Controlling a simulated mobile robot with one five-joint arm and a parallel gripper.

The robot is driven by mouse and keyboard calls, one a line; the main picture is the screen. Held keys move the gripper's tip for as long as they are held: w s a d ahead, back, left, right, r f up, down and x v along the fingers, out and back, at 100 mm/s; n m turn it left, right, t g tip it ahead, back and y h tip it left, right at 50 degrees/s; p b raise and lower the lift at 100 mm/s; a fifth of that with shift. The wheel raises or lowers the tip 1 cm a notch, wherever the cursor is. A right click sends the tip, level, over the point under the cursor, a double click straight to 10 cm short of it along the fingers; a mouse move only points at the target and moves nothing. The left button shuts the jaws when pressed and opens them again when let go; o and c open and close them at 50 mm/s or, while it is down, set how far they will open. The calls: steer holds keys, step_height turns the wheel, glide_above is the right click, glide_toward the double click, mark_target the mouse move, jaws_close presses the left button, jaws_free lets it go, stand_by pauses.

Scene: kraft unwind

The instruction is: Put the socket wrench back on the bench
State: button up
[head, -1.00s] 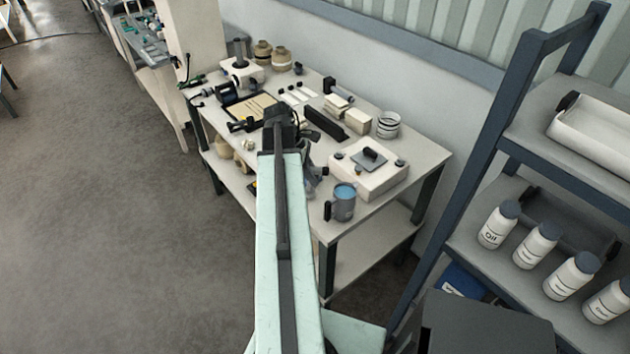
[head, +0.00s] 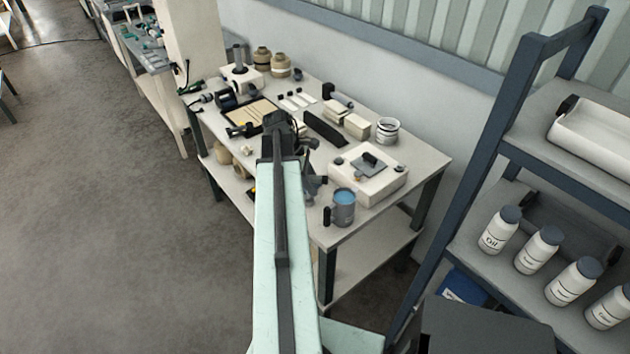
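The bench (head: 425,158) stands ahead of me, its top crowded with small items. My arm reaches over its near edge, and my gripper (head: 285,128) shows as a dark shape at the arm's far end, above the middle of the bench top. Its fingers are too small and too covered by the arm to tell whether they are open or hold anything. I cannot make out the socket wrench for certain. A long dark piece (head: 325,130) lies just right of my gripper, and I cannot tell what it is. Dark parts also show close beside the wrist on its right.
A blue-topped grey mug (head: 343,208) stands near the bench's front corner, beside a white box (head: 368,180) with a grey plate. A tray (head: 252,115) lies left of my gripper. A shelf rack (head: 465,215) with white bottles (head: 500,230) rises at right. The floor at left is clear.

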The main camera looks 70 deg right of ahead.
steer(key=p+v, duration=1)
steer(key=v, duration=0.1)
steer(key=shift+w+r, duration=0.1)
steer(key=shift+r, duration=0.25)
steer(key=shift+f, duration=0.15)
steer(key=shift+w, duration=0.15)
steer(key=w+a+f+t, duration=0.1)
steer(key=w+a+t, duration=0.2)
steer(key=w+a, duration=2.3)
steer(key=w+a+m, duration=0.1)
steer(key=w+a, duration=0.1)
steer(key=a, duration=1.2)
steer(key=w+a+m+t+y, duration=0.1)
steer(key=w+a, duration=0.2)
steer(key=a, duration=1.2)
steer(key=shift+w+a+f, duration=0.2)
steer(key=shift+a+f, duration=0.05)
steer(key=shift+f, duration=0.2)
